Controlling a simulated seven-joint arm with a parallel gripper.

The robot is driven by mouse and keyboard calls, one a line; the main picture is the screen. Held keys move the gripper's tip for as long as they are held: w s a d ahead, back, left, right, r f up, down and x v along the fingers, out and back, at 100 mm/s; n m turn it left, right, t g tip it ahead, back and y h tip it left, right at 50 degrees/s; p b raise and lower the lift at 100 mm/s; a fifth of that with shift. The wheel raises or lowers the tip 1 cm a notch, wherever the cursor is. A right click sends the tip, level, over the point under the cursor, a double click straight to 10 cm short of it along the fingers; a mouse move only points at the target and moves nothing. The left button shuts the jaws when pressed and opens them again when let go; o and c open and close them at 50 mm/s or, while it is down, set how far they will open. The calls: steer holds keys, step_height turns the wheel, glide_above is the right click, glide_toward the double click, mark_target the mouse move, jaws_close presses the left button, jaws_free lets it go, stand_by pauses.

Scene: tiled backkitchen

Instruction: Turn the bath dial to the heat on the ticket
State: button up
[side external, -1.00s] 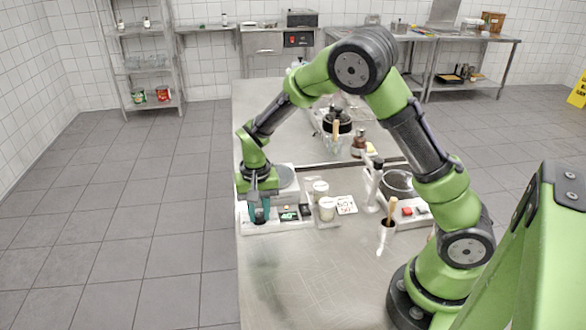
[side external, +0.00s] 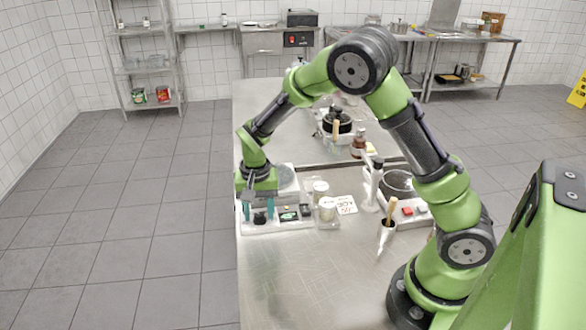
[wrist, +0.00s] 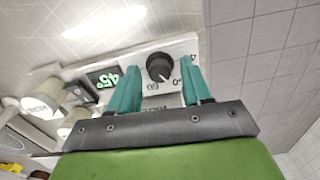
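The black bath dial (wrist: 160,67) sits on a pale panel with printed numbers, and its white pointer mark faces the lower right of the wrist view. In the side view the dial (side external: 259,218) shows dark between the teal fingers. My gripper (wrist: 159,73) is open, one finger on each side of the dial, with a small gap visible; in the side view my gripper (side external: 258,210) points down over the panel's left end. The green display (wrist: 103,79) beside the dial seems to read 45°. The white ticket (side external: 347,205) stands right of the panel; its writing is too small to read surely.
Pale jars (side external: 327,208) stand between panel and ticket. The front of the steel table (side external: 300,280) is clear.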

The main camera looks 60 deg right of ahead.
mark_target(259, 213)
step_height(259, 213, up, 17)
stand_by(0.7)
steer(key=shift+f, duration=0.1)
steer(key=s+a+r+n+t+y, duration=0.1)
steer(key=s+r+n+t, duration=0.1)
steer(key=s, duration=0.7)
steer(key=s+a+r+n+t+y, duration=0.1)
steer(key=s+r+n+t, duration=0.1)
steer(key=s+t, duration=0.3)
steer(key=shift+s+r+n, duration=0.3)
steer(key=shift+s+n, duration=0.6)
steer(key=shift+s, duration=1.4)
